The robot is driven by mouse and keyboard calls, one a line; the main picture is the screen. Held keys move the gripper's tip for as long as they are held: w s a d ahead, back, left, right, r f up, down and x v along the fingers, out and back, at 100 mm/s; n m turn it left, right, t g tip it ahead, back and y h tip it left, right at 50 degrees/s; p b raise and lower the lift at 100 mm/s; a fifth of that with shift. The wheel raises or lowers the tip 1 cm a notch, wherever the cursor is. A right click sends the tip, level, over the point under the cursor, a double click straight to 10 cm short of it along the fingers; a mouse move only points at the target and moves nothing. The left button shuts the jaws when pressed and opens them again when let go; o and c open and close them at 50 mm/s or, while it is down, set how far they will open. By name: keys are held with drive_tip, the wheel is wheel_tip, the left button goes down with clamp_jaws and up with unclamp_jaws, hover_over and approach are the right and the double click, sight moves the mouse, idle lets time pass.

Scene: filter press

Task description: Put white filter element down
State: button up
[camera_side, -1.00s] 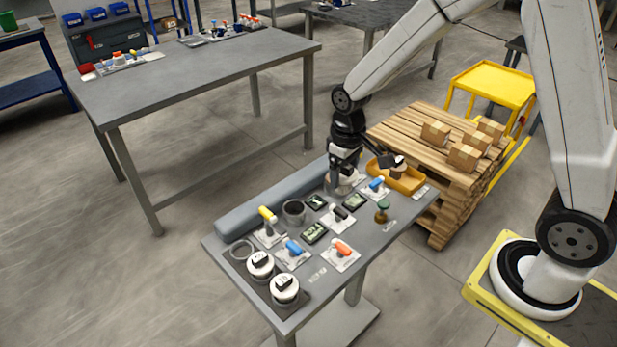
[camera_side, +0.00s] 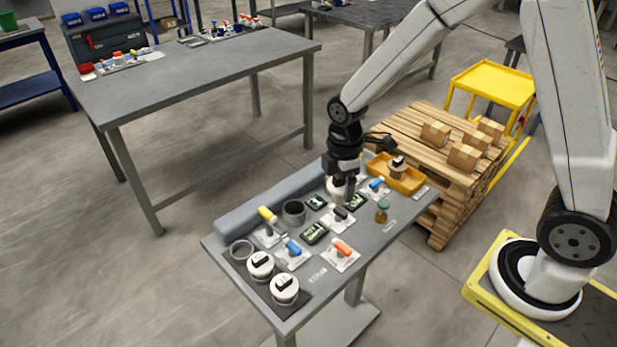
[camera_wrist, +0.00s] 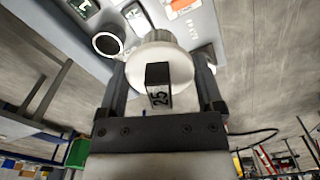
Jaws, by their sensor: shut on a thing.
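My gripper (camera_wrist: 160,65) is shut on a white filter element (camera_wrist: 183,63), a round white disc with a black block handle marked 25. The fingers stand on either side of it in the wrist view. In the side view my gripper (camera_side: 346,190) points down over the far part of the narrow grey bench (camera_side: 325,272), and partly hides the white element (camera_side: 334,188). I cannot tell whether the element touches anything below. Two similar white elements with black handles (camera_side: 260,266) (camera_side: 285,290) sit at the near left end of the bench.
An orange tray (camera_side: 408,184) holding a part lies behind the gripper.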

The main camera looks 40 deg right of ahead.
drive_tip(key=n, duration=0.4)
drive_tip(key=shift+s+a+f, duration=0.15)
drive_tip(key=shift+s+a, duration=0.05)
drive_tip(key=shift+a, duration=0.15)
drive_tip(key=shift+w, duration=0.1)
drive_tip(key=w+f, duration=0.9)
drive_tip(key=w, duration=0.4)
drive_tip(key=shift+w+a+f, duration=0.15)
drive_tip(key=shift+a+f, duration=0.05)
drive_tip(key=shift+a, duration=0.25)
drive_tip(key=shift+w, duration=0.1)
drive_tip(key=shift+w+f, duration=0.15)
drive_tip(key=shift+f, duration=1.65)
